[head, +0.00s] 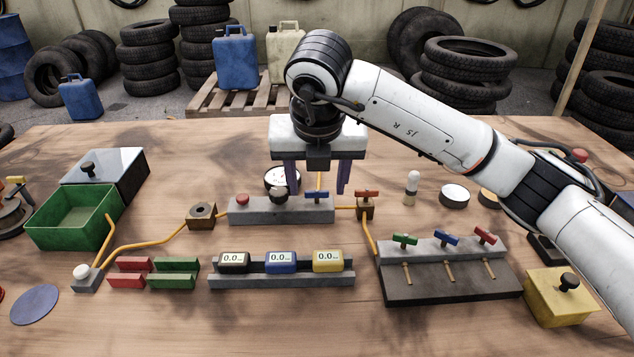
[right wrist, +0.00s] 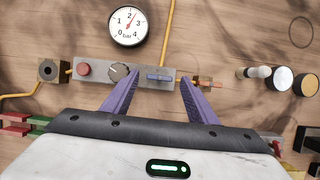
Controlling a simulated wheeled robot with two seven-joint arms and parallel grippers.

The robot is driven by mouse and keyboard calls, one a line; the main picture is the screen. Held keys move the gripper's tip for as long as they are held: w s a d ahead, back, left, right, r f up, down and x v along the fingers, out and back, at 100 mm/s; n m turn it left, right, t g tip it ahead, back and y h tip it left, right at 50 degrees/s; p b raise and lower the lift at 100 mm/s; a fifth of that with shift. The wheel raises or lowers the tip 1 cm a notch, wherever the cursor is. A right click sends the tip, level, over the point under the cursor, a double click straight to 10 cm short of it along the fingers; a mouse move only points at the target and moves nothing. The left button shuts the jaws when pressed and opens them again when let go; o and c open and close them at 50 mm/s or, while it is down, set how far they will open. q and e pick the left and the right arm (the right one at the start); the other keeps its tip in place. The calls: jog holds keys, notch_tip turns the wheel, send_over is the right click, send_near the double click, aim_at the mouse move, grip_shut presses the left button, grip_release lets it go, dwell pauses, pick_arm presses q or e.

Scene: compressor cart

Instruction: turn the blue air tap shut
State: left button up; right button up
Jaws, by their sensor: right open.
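The blue air tap (head: 316,197) sits at the right end of a grey block (head: 247,211). In the right wrist view the blue tap (right wrist: 160,76) has its handle lying along the block's length. My right gripper (head: 316,189) points down over this end of the block, open and empty. In the right wrist view my right gripper (right wrist: 156,84) has its purple fingers on either side of the blue tap, apart from it. How high the tips are above the handle I cannot tell. My left gripper is not in view.
A red button (right wrist: 84,69) and a dark knob (right wrist: 119,71) share the block. A gauge (right wrist: 128,26) behind reads between 2 and 3 bar. A red-handled tap (head: 367,193) stands close right. A rack (head: 452,289) with green, blue and red handles is front right.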

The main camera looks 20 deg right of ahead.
jog(key=p+v, duration=0.1)
jog(key=v, duration=0.8)
jog(key=shift+r, duration=0.15)
jog(key=shift+s+a, duration=0.1)
jog(key=shift+s, duration=0.05)
